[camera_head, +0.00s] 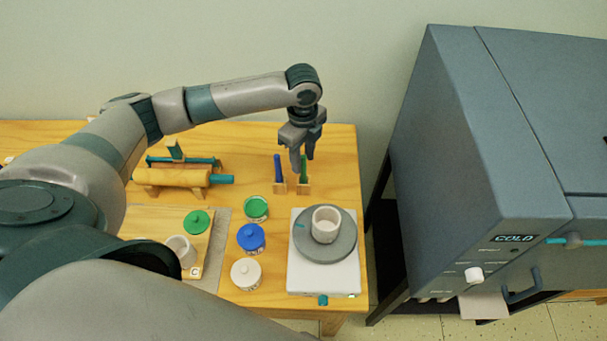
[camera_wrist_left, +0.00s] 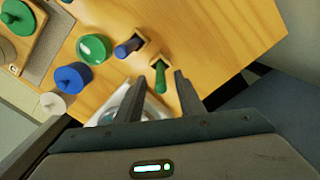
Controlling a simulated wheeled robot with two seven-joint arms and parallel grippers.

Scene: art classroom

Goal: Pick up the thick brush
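Two upright brushes stand in small wooden holders at the back right of the table. One has a blue handle (camera_head: 278,168), which also shows in the wrist view (camera_wrist_left: 130,46). The other has a green handle (camera_head: 304,170), also in the wrist view (camera_wrist_left: 160,78). I cannot tell for certain which is the thick brush. My left gripper (camera_head: 302,164) points down at the green-handled brush. In the wrist view its open fingers (camera_wrist_left: 159,77) lie on either side of the green handle, with gaps on both sides. My right gripper is not in view.
A pottery wheel (camera_head: 338,249) with a cup (camera_head: 326,222) is in front. A kiln (camera_head: 480,160) stands right.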

